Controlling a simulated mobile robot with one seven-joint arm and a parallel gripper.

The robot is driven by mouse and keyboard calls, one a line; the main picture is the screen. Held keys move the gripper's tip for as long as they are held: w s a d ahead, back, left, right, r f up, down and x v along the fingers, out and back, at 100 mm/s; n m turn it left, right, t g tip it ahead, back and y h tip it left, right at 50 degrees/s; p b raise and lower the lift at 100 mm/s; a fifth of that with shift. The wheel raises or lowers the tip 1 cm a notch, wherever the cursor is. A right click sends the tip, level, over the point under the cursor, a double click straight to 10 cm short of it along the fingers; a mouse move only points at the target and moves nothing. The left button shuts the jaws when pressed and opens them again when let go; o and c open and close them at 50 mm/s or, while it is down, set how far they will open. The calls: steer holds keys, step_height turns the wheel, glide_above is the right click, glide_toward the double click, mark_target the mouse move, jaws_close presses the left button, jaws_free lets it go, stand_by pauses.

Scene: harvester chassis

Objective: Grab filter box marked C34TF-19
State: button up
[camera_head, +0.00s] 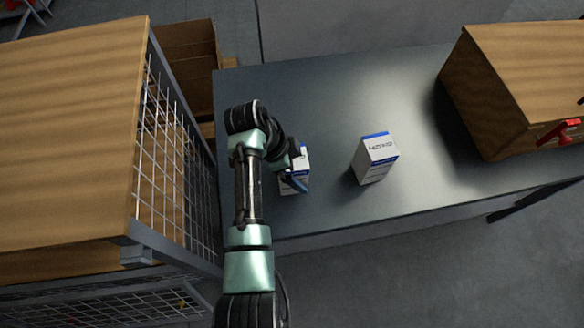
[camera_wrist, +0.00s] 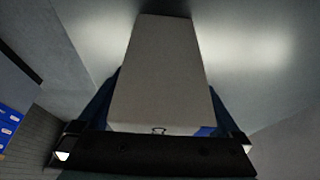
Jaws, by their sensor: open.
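Two white filter boxes with blue trim stand upright on the grey table (camera_head: 330,95). The left filter box (camera_head: 301,160) is partly hidden by my gripper (camera_head: 294,168). In the wrist view this box (camera_wrist: 160,70) shows a plain pale face between the two dark blue fingers of my gripper (camera_wrist: 160,95). The fingers are open, one along each side of the box; I cannot tell whether they touch it. No marking is readable on the left box.
A large wooden crate (camera_head: 500,100) sits at the table's right end, with a red clamp (camera_head: 558,132) near it. A wire-mesh cage with a wooden top (camera_head: 70,130) stands close on the left. The table between the right box and the crate is clear.

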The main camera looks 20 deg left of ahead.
jaws_close()
stand_by(0.4)
steer(key=shift+r, duration=0.1)
